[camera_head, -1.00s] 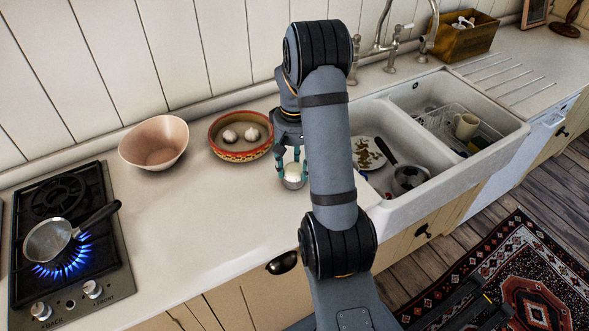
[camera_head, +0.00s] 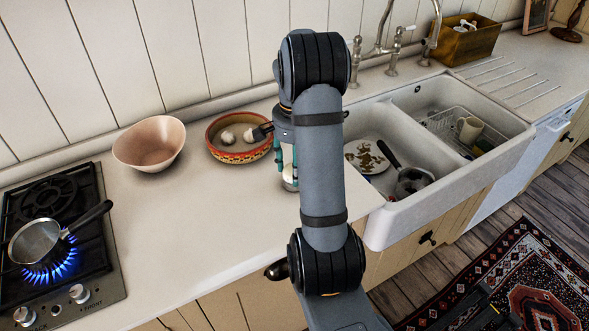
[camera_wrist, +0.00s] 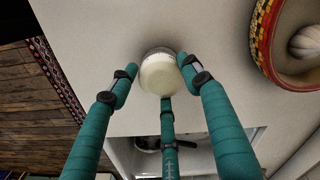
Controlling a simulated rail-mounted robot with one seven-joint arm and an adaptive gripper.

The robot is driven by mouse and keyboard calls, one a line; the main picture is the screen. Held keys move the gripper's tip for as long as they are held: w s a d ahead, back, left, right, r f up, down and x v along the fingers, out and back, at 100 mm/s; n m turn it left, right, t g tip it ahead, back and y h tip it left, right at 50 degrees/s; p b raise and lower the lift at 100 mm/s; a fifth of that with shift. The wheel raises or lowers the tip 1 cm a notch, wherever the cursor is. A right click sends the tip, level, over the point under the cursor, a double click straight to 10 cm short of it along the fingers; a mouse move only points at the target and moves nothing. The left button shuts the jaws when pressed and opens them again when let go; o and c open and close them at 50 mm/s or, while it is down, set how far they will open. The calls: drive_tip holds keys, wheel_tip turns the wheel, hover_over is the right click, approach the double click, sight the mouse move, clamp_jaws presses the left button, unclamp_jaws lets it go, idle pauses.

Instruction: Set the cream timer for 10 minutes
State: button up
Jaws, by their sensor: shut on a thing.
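The cream timer (camera_wrist: 160,76) is a small round thing with a cream top and a silvery lower band. It stands on the counter, and in the head view the timer (camera_head: 289,181) is partly hidden by my arm. My gripper (camera_wrist: 158,80) has teal fingers, seen from above in the wrist view, closed around the timer's sides. In the head view my gripper (camera_head: 287,168) points down at the timer, left of the sink. The timer's scale marks are too small to read.
A patterned bowl (camera_head: 213,144) with garlic bulbs stands close to the left of my gripper. A pink bowl (camera_head: 150,147) stands farther left. A pan (camera_head: 38,240) sits over a lit burner. The double sink (camera_head: 475,172) holds dishes at the right. The front counter is clear.

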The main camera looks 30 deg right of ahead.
drive_tip(key=shift+s+a+f, duration=0.15)
drive_tip(key=shift+a, duration=0.2)
drive_tip(key=o, duration=1)
drive_tip(key=shift+o, duration=0.8)
drive_tip(key=shift+d, duration=0.15)
wheel_tip(320, 180, up, 12)
